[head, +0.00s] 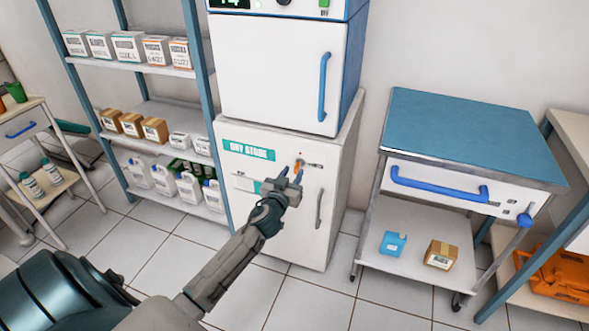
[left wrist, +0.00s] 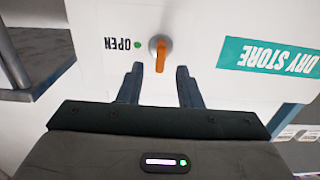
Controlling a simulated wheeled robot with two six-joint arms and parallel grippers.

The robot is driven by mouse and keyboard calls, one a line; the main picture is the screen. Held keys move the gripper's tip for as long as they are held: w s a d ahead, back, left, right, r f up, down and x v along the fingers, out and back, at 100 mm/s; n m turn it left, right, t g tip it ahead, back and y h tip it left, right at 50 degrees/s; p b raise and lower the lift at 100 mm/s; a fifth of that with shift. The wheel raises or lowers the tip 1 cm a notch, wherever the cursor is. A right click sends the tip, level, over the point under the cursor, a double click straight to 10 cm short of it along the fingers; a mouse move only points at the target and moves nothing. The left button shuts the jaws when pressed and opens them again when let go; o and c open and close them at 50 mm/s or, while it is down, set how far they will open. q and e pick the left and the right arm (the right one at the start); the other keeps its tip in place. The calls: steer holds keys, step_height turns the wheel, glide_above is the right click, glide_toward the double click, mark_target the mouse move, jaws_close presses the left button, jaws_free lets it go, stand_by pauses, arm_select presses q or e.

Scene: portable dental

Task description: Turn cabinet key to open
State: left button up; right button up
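The cabinet (head: 262,205) is white with a green DRY STORE label and a grey door handle (head: 319,208). Its orange key (head: 298,167) sits on a round grey lock near the door's upper right. In the left wrist view, the key (left wrist: 160,58) lies in line with the gap between the fingers, beside a green dot and the word OPEN. My left gripper (head: 287,178) is in front of the lock. In the left wrist view, its two fingers (left wrist: 173,88) are apart with nothing held between them. My right gripper is not in view.
A white appliance with a blue handle (head: 323,87) stands on the cabinet. A shelf rack with boxes and bottles (head: 128,125) is to the left. A blue-topped cart (head: 470,140) stands to the right. Tiled floor (head: 390,305) lies open in front.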

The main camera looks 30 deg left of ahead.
mark_target(298, 167)
arm_select(q)
steer(key=shift+x, duration=1.15)
jaws_close()
